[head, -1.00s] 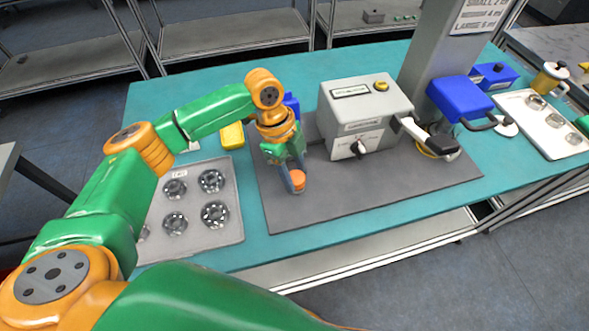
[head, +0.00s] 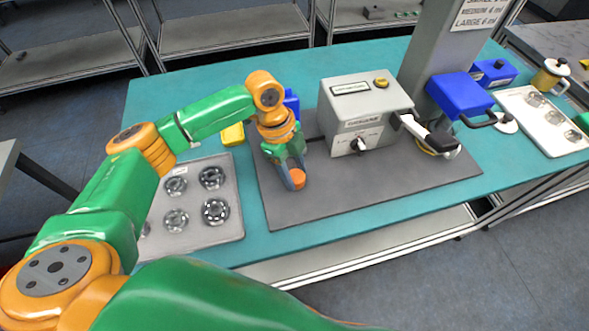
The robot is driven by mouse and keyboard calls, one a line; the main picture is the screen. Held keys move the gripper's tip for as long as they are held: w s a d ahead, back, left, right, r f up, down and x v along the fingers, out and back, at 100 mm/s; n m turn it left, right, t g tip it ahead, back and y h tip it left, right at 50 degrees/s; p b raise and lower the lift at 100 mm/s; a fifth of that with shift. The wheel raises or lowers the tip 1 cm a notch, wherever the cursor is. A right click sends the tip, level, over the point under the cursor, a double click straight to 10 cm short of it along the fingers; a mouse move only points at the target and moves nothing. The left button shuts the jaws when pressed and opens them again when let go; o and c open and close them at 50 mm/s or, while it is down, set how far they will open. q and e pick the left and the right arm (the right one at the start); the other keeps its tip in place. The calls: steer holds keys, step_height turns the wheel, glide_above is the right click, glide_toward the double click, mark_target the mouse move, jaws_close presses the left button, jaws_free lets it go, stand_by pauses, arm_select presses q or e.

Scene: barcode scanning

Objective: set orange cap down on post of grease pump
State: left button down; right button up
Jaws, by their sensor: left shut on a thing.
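The orange cap (head: 298,177) is between the fingertips of my left gripper (head: 296,180), which is shut on it. They are low over the front left part of the dark grey mat. I cannot tell whether the cap touches anything beneath it. A grey box machine (head: 363,118) with a yellow button, a front knob and a white-and-black lever stands on the mat to the right of the gripper. I cannot tell for sure which thing is the grease pump, and I cannot make out a post. My right gripper is not in view.
A grey tray (head: 237,227) with several round metal parts lies left of the mat (head: 400,187). A yellow block (head: 233,135) and a blue object (head: 291,104) are behind my left wrist. A blue-headed device (head: 460,95) and white tray (head: 546,140) are right. The front mat is clear.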

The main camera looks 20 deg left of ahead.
arm_select(q)
steer(key=shift+f, duration=0.15)
jaws_free()
step_height(320, 180, up, 6)
steer(key=p, duration=0.6)
steer(key=shift+f, duration=0.15)
steer(key=shift+r+p, duration=0.55)
steer(key=shift+r, duration=0.35)
steer(key=shift+f, duration=0.1)
